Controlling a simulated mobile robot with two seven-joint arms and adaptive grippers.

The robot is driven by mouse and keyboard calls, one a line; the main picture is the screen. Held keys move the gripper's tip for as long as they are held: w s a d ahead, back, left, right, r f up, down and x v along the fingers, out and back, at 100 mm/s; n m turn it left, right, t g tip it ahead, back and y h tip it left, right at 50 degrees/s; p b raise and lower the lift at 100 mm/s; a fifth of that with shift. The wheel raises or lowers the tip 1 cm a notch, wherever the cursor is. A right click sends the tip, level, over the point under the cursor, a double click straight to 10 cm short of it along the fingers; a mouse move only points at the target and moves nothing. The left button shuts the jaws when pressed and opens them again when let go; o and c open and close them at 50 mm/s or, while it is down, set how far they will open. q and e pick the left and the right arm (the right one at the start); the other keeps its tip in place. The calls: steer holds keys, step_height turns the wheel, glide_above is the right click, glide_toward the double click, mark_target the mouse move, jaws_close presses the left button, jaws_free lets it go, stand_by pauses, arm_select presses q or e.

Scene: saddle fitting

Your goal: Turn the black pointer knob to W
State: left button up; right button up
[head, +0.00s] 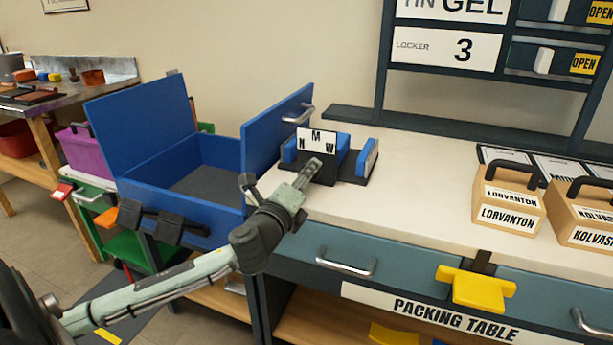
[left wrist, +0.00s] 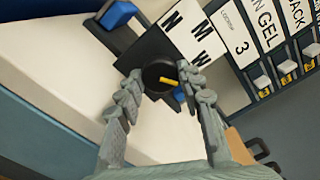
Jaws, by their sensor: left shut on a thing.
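The black pointer knob (left wrist: 157,75) with its yellow pointer sits on a dark panel, between the fingers of my left gripper (left wrist: 160,83) in the left wrist view. The fingers are shut on its sides. A white card (left wrist: 190,36) behind it carries the letters N, M and W; it also shows in the head view (head: 317,138). The yellow pointer points right and slightly down in the left wrist view, on the W side. I cannot tell whether it lines up exactly with W. In the head view my left gripper (head: 305,174) hides the knob. My right gripper is not in view.
An open blue box (head: 205,172) stands left of the knob unit. Blue-and-black blocks (head: 366,158) stand close beside it. Wooden carriers (head: 508,205) stand on the packing table (head: 420,217) at right; the tabletop between is clear. Lockers (head: 450,48) rise behind.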

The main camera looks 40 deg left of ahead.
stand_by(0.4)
arm_select(q)
steer(key=o, duration=1.2)
steer(key=shift+c, duration=0.2)
steer(key=v, duration=1.2)
